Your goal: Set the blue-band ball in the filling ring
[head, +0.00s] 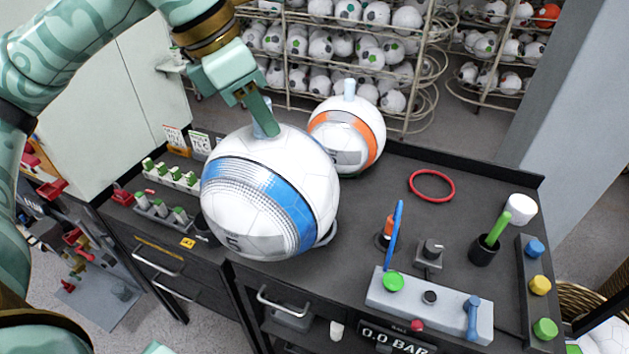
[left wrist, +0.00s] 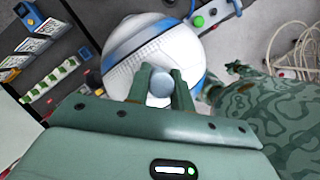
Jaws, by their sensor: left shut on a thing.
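The white blue-band ball (head: 262,205) is large at the centre-left of the bench in the head view, a grey peg on top. My left gripper (head: 264,118) is shut on that peg from above. In the left wrist view the fingers (left wrist: 161,92) close on both sides of the peg, with the ball (left wrist: 140,48) beyond. A grey curved edge (head: 329,235) shows at the ball's lower right; the ball hides the rest, and I cannot tell whether they touch. A red ring (head: 432,186) lies flat and empty on the bench.
An orange-band ball (head: 347,132) stands behind, close to the blue-band ball. A control panel (head: 428,306) and a dark cup with a green stick (head: 485,249) are at the right. Small green-topped parts (head: 163,212) stand at the left. Bench (head: 380,195) around the red ring is clear.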

